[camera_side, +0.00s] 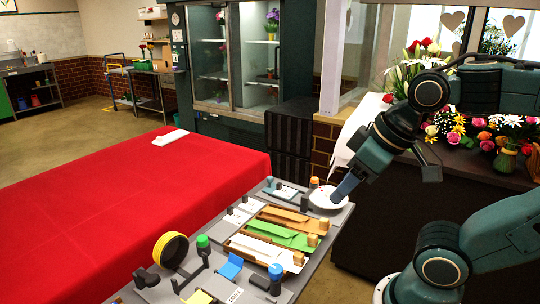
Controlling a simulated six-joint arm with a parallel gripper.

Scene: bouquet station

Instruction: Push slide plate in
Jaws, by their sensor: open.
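The grey work board (215,278) carries several small fixtures, and I cannot tell for sure which one is the slide plate. A flat blue piece (230,266) lies tilted near the front middle of the board. A small pale plate with a blue part (284,191) is near the back corner. My gripper (340,194) points down over a white round dish (325,203) at the right back of the board. It is open. Its fingertips are small and partly merge with the dish, so contact is unclear.
Orange, green (285,235) and white strips lie in wooden trays mid-board. A yellow ring (170,249) and a blue-capped post (275,279) stand nearer. A red-covered table (120,205) is left; flowers (488,130) crowd the dark counter at right.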

